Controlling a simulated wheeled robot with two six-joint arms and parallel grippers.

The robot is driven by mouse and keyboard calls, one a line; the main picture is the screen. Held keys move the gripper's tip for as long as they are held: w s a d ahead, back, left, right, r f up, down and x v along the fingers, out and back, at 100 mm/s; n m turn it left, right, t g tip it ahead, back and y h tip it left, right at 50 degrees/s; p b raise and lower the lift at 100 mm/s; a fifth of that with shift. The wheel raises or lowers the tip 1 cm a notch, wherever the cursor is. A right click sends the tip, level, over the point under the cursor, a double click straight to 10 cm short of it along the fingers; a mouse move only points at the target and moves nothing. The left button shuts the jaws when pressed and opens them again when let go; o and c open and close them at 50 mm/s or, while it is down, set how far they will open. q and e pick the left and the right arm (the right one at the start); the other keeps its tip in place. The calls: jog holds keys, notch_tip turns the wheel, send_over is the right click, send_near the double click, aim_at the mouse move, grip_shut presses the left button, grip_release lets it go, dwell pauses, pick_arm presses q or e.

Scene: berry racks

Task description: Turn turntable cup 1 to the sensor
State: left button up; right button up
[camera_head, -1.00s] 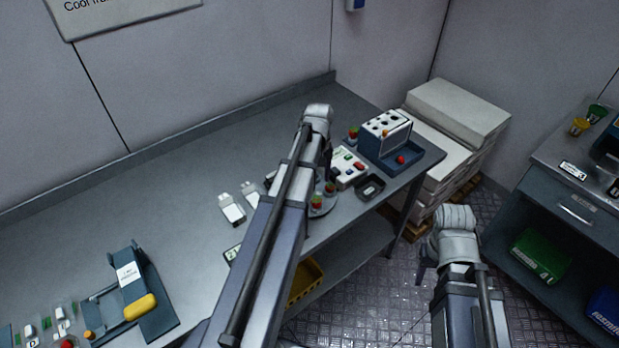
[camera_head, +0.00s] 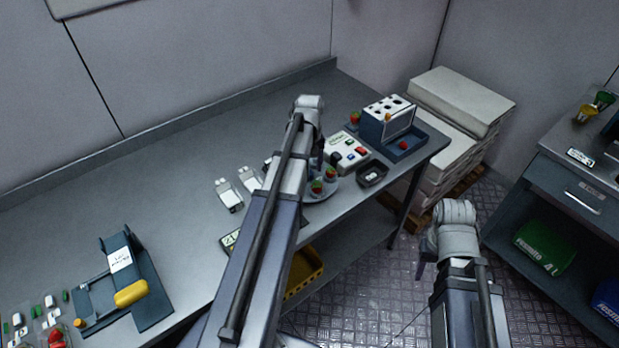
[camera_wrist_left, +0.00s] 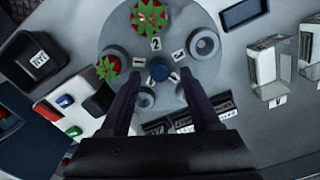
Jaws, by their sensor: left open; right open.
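The turntable is a round grey disc (camera_wrist_left: 172,98) in the left wrist view, with a blue centre knob (camera_wrist_left: 159,72) and numbered cups. Cup 1 (camera_wrist_left: 107,68) is on the left and holds a strawberry. Cup 2 at the top holds another strawberry (camera_wrist_left: 148,17). The cup on the right (camera_wrist_left: 203,43) looks empty. My left gripper (camera_wrist_left: 159,77) is open, its fingertips on either side of the knob; I cannot tell if they touch it. In the head view my left arm partly hides the turntable (camera_head: 318,196). My right gripper (camera_head: 426,262) hangs off the table, mostly hidden. I cannot single out the sensor.
White-topped holders (camera_head: 228,194) stand left of my left arm. A blue fixture with a yellow handle (camera_head: 131,293) is at front left.

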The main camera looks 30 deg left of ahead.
pick_arm(q)
notch_tip(320, 180, down, 2)
jog(key=shift+f+b, duration=0.15)
jog(key=shift+b, duration=0.5)
grip_shut()
dwell(1.0)
